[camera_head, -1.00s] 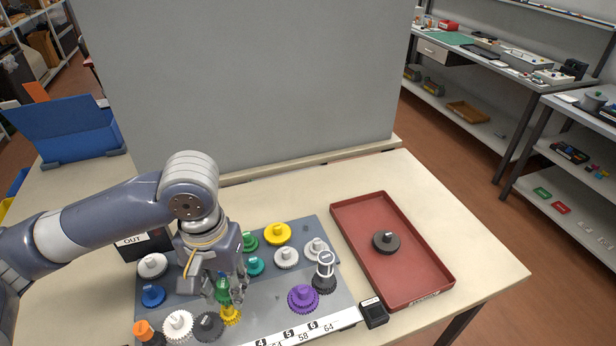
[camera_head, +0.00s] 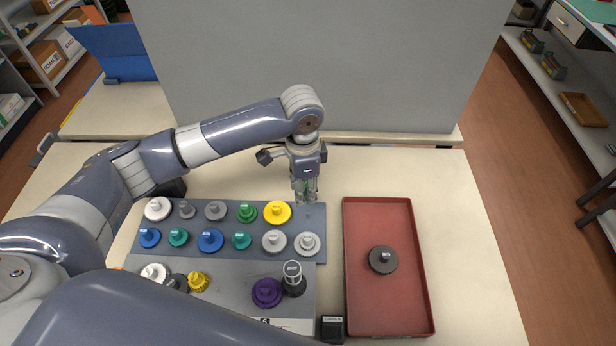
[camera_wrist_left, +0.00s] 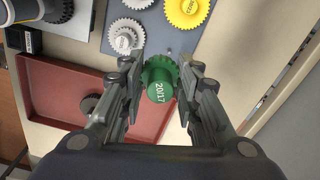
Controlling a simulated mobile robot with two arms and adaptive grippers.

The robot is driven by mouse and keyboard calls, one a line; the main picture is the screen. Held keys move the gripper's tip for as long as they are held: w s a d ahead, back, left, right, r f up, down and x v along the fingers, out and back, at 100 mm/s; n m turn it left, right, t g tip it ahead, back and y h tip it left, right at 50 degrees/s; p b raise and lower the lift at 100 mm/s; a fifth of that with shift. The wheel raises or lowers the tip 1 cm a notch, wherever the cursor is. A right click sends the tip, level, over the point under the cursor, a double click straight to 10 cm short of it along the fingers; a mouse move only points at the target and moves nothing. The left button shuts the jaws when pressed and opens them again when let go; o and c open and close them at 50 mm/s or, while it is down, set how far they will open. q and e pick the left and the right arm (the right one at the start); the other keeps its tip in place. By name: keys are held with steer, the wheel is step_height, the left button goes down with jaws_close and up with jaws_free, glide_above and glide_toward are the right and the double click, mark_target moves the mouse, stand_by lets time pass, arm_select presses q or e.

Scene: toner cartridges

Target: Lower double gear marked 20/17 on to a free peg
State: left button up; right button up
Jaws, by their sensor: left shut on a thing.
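My left gripper (camera_head: 306,198) is shut on the green double gear, marked 20/17 in the left wrist view (camera_wrist_left: 159,80). The gear hangs between the two fingers, above the back right corner of the blue-grey peg board (camera_head: 318,252). In the head view the fingers mostly hide it. A small bare peg (camera_wrist_left: 168,52) shows just beyond the gear in the left wrist view, near a yellow gear (camera_wrist_left: 187,9) and a light grey gear (camera_wrist_left: 125,36). I cannot tell how high the gear is above the board. My right gripper is not in view.
Several gears fill the board's two rows, including a yellow one (camera_head: 277,212) and a grey one (camera_head: 307,244). A purple gear (camera_head: 267,292) and a black-and-white gear (camera_head: 293,280) stand in front. A red tray (camera_head: 351,290) with a dark gear (camera_head: 383,259) lies right.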

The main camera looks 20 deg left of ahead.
arm_select(q)
steer(key=f+m+b, duration=0.1)
steer(key=f, duration=0.1)
steer(key=w+f+m+b, duration=0.1)
steer(key=f+m, duration=0.1)
steer(key=f, duration=0.1)
steer(key=w+f+m+b, duration=0.1)
steer(key=f+m+b, duration=0.1)
steer(key=f, duration=0.1)
steer(key=shift+w+d+f, duration=0.25)
steer(key=shift+r+p, duration=0.4)
steer(key=shift+p, duration=0.05)
steer(key=shift+r+p, duration=0.1)
steer(key=shift+p, duration=0.35)
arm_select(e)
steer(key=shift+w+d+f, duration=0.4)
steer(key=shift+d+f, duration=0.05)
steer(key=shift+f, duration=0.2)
arm_select(q)
steer(key=shift+p, duration=0.3)
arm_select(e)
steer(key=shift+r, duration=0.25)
